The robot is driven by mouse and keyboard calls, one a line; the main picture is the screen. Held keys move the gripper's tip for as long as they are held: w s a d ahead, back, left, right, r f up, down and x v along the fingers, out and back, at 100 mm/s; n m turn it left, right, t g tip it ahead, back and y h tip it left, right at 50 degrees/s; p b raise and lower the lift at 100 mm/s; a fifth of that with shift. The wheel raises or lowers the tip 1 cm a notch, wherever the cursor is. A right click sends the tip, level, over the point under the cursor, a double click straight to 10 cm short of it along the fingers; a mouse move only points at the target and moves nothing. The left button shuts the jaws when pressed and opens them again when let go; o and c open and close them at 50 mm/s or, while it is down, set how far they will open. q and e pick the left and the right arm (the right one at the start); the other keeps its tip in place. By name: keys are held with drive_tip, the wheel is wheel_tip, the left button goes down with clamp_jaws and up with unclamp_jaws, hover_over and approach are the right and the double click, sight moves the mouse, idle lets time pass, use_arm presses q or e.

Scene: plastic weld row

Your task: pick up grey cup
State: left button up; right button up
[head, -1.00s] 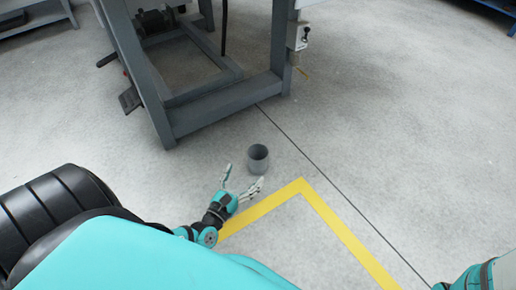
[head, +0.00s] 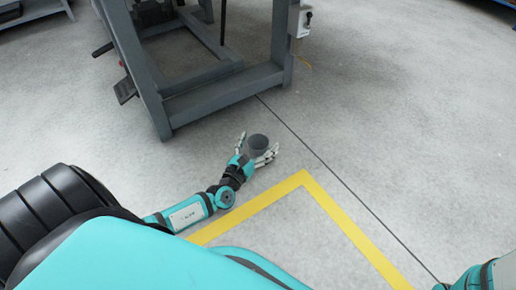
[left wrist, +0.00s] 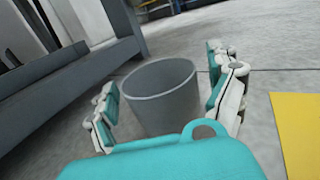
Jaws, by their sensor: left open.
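The grey cup (head: 258,143) stands upright on the concrete floor in the head view, near the foot of a grey machine frame. My left gripper (head: 259,147) is open with its fingers on both sides of the cup. In the left wrist view the cup (left wrist: 163,95) is between the open fingers of the left gripper (left wrist: 165,100), its rim facing up. A gap shows between the cup and the right-hand fingers; contact on the left side cannot be told. My right gripper is not visible; only part of that arm shows at the lower right.
The grey machine frame (head: 222,96) stands just beyond the cup, with a switch box (head: 299,21) on its post. A yellow floor line (head: 348,228) bends in front of the cup. The floor to the right is clear.

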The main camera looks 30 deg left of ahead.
use_arm(q)
drive_tip(key=c, duration=1.2)
drive_tip(key=shift+c, duration=0.2)
